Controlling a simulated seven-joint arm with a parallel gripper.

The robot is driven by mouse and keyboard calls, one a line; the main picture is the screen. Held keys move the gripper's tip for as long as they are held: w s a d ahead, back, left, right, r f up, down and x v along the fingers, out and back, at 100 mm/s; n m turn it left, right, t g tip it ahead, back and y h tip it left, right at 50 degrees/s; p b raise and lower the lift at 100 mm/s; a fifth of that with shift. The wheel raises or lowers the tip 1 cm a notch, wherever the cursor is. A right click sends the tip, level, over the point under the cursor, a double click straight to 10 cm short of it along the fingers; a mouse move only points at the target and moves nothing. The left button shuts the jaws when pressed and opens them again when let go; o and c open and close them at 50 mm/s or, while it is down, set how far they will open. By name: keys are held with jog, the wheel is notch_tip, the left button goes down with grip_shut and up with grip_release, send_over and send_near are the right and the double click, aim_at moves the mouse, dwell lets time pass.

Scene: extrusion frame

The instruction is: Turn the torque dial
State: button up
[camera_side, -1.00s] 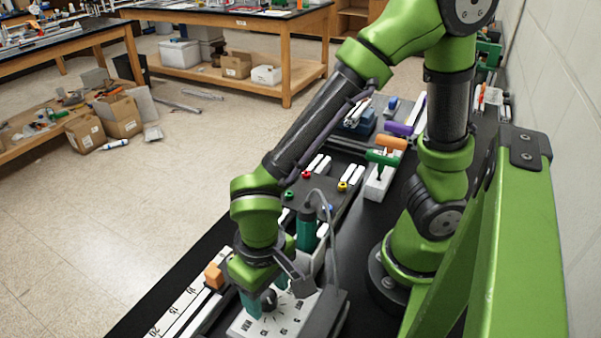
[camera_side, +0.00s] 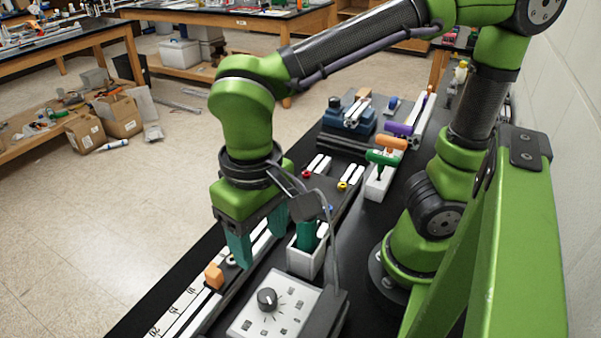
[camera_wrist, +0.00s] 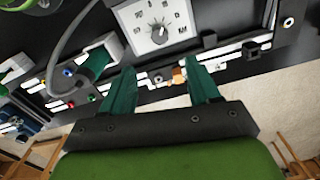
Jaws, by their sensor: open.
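The torque dial (camera_side: 267,299) is a dark round knob with a light pointer mark on a white panel (camera_side: 248,318) with radiating marks and small squares. The dial also shows in the wrist view (camera_wrist: 157,31), near the top on its panel. My gripper (camera_side: 262,240) has two green fingers, spread apart with nothing between them. It is raised above and behind the dial, apart from it. In the wrist view the fingertips (camera_wrist: 160,80) point towards the panel but lie below it in the picture.
A green-handled tool stands in a white holder (camera_side: 304,262) just behind the panel, with a cable beside it. An orange block (camera_side: 214,276) sits on the ruled rail at the left. Green and orange T-handles (camera_side: 383,158) stand farther back. A green frame post (camera_side: 520,240) rises at right.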

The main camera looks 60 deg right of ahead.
jog(key=shift+r, duration=1.65)
